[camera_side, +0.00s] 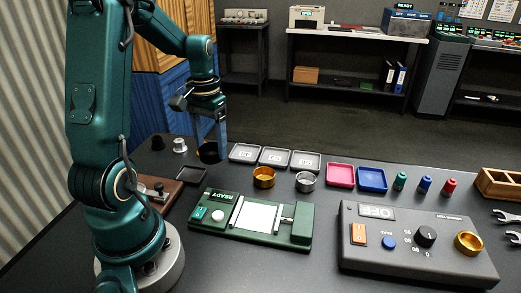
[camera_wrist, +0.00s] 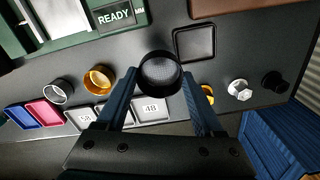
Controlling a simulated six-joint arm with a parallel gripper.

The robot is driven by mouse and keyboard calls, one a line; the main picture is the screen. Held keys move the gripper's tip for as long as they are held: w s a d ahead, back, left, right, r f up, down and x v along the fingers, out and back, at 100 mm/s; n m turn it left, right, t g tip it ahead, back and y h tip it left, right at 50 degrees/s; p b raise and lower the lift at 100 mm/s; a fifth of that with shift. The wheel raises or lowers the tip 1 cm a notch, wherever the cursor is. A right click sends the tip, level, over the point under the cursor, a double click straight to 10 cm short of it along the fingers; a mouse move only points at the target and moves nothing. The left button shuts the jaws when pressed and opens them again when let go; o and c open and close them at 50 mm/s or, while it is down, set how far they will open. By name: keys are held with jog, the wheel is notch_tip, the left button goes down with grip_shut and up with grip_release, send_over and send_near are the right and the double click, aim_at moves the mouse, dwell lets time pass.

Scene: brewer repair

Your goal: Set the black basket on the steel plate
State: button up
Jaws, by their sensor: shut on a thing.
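My gripper (camera_side: 210,138) is shut on the black basket (camera_side: 210,154) and holds it above the table, left of the labelled trays. In the wrist view the basket (camera_wrist: 160,70), a round black cup with a mesh inside, sits between the tips of my two blue fingers (camera_wrist: 160,82). A pale, bright flat plate (camera_side: 257,216), which looks like the steel plate, lies bare on the green READY device (camera_side: 220,228). In the wrist view the plate (camera_wrist: 62,14) shows partly at the top left, apart from the basket.
A black square tray (camera_side: 191,175) lies near the basket. Gold (camera_side: 264,177) and silver (camera_side: 306,181) rings stand behind the green device. A grey control box (camera_side: 415,245) stands right.

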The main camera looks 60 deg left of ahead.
jog(key=s+a+r, duration=0.3)
jog(key=s+r, duration=0.1)
jog(key=s, duration=0.1)
jog(key=w+d+f+m, duration=0.1)
jog(key=w+d+m, duration=0.1)
jog(key=d+m, duration=0.2)
jog(key=w+d+f+m, duration=0.1)
jog(key=d+m, duration=0.3)
jog(key=d, duration=0.5)
jog(key=w+d+f+m, duration=0.1)
jog(key=w+d+m, duration=0.3)
jog(key=d, duration=0.3)
jog(key=shift+f, duration=2.4)
jog(key=shift+f, duration=0.6)
jog(key=o, duration=1.4)
jog(key=shift+c, duration=0.2)
notch_tip(320, 180, up, 7)
